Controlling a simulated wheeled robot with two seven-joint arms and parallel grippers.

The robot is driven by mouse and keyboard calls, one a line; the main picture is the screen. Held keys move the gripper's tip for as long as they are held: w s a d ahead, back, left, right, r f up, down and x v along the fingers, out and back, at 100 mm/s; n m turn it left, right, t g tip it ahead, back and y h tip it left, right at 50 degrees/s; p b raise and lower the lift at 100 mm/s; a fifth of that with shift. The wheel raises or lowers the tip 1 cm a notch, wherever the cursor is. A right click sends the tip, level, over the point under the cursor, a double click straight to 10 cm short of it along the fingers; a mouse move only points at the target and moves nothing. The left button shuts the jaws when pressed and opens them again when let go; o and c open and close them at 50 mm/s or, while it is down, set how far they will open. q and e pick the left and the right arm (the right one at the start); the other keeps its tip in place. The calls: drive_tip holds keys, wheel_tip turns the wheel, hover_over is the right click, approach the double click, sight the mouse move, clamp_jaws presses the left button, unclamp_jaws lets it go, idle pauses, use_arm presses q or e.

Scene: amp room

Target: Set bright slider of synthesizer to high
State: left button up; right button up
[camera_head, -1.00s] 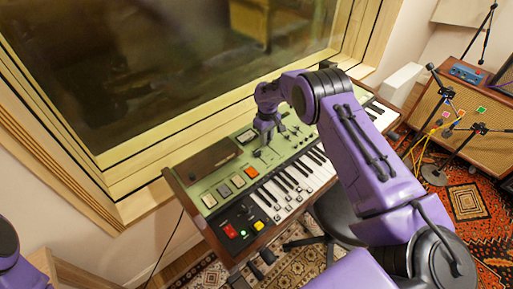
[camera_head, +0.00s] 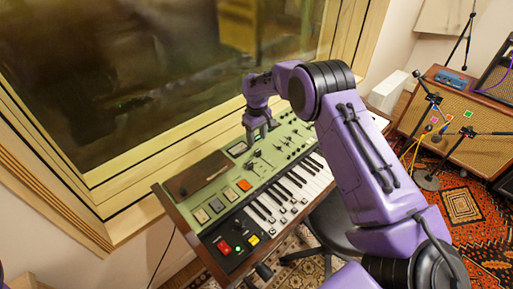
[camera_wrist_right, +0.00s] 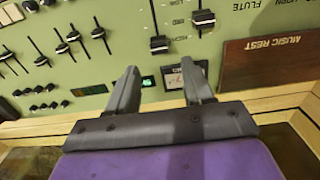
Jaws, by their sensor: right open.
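The synthesizer (camera_head: 212,174) has a green panel above its white keys and stands below the large window. My right gripper (camera_head: 258,132) is over the back part of the panel, near the small meter window. In the right wrist view my right gripper (camera_wrist_right: 158,72) is open and empty, its fingers pointing to the panel. A slider with a black cap (camera_wrist_right: 160,44) lies just beyond the fingertips, and another (camera_wrist_right: 203,18) stands farther off to its right. Several more sliders (camera_wrist_right: 72,35) are at left. I cannot read which one is bright. My left gripper is out of view.
The wooden window frame (camera_head: 128,197) runs close behind the synthesizer. A dark music rest (camera_head: 198,174) sits on the panel's left part. A black stool (camera_head: 330,222) is in front of the keys. An amplifier (camera_head: 480,152) with microphone stands is at right.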

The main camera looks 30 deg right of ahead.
drive_tip(key=shift+r, duration=2.1)
